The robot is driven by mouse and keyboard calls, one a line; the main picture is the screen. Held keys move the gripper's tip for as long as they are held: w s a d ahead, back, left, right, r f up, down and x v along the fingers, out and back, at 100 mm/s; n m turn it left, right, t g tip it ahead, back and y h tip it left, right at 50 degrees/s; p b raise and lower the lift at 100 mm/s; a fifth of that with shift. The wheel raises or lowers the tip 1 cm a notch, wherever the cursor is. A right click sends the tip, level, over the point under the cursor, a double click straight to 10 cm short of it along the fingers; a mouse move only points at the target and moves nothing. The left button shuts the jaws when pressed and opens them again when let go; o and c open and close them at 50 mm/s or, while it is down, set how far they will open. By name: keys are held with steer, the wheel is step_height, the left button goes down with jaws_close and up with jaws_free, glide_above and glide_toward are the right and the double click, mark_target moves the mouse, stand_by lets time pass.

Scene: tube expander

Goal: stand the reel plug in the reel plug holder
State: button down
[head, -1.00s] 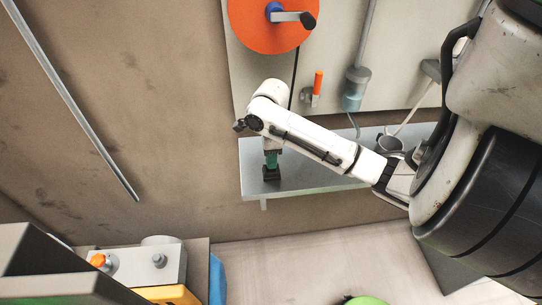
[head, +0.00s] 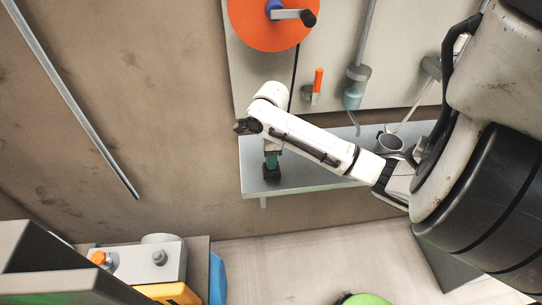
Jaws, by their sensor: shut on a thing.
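My gripper (head: 271,153) points down over the left end of the grey shelf and is partly hidden by my arm. It is shut on a small green piece, which I take to be the reel plug (head: 271,161). Directly below it on the shelf is a small black block, which looks like the reel plug holder (head: 271,174). The green piece appears upright and meets the top of the block. I cannot tell how deep it sits in it.
An orange reel (head: 270,22) with a crank hangs on the wall panel, and a black cord runs down behind my arm. A grey cup (head: 390,142) stands on the shelf (head: 318,178) to the right. The shelf middle is clear.

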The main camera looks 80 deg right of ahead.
steer(key=shift+f, duration=0.6)
steer(key=c, duration=0.7)
jaws_free()
steer(key=shift+c, duration=0.2)
steer(key=shift+r, duration=4.55)
